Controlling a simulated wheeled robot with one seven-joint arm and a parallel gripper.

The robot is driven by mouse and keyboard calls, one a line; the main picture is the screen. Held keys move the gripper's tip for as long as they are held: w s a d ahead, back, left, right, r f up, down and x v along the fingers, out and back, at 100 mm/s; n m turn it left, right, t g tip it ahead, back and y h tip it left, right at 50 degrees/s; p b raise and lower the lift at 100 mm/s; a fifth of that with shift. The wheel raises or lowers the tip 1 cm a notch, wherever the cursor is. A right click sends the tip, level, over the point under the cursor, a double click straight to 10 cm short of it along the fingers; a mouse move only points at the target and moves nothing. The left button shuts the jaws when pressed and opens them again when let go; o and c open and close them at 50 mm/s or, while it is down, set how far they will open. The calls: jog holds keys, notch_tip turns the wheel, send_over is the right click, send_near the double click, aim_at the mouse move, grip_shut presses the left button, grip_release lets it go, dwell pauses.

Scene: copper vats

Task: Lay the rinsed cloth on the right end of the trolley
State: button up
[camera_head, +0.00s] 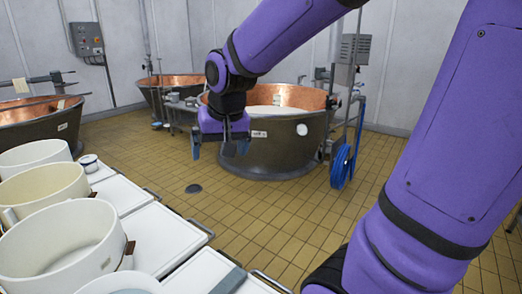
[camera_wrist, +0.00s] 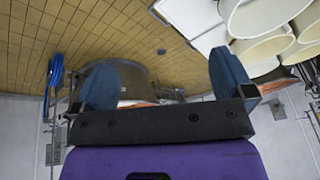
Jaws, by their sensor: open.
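My gripper (camera_head: 220,150) hangs open and empty over the tiled floor, in front of the middle copper vat and apart from the trolley. In the wrist view its two blue fingers (camera_wrist: 166,82) are spread with nothing between them. The white-topped trolley (camera_head: 166,236) runs along the lower left of the head view. A flat grey-blue piece (camera_head: 229,280) lies at its near edge; I cannot tell whether it is cloth. I cannot identify the rinsed cloth with certainty.
Several white and cream round moulds (camera_head: 62,242) crowd the trolley's left side. The tiled floor (camera_head: 240,215) between is clear.

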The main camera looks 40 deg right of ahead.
jog(key=s+r+n, duration=0.2)
jog(key=s, duration=0.5)
jog(key=s+a+r+n+t, duration=0.1)
jog(key=s+r+n, duration=0.1)
jog(key=s, duration=0.6)
jog(key=shift+a+r, duration=0.2)
jog(key=shift+r, duration=0.15)
jog(key=shift+w, duration=0.1)
jog(key=shift+c, duration=0.5)
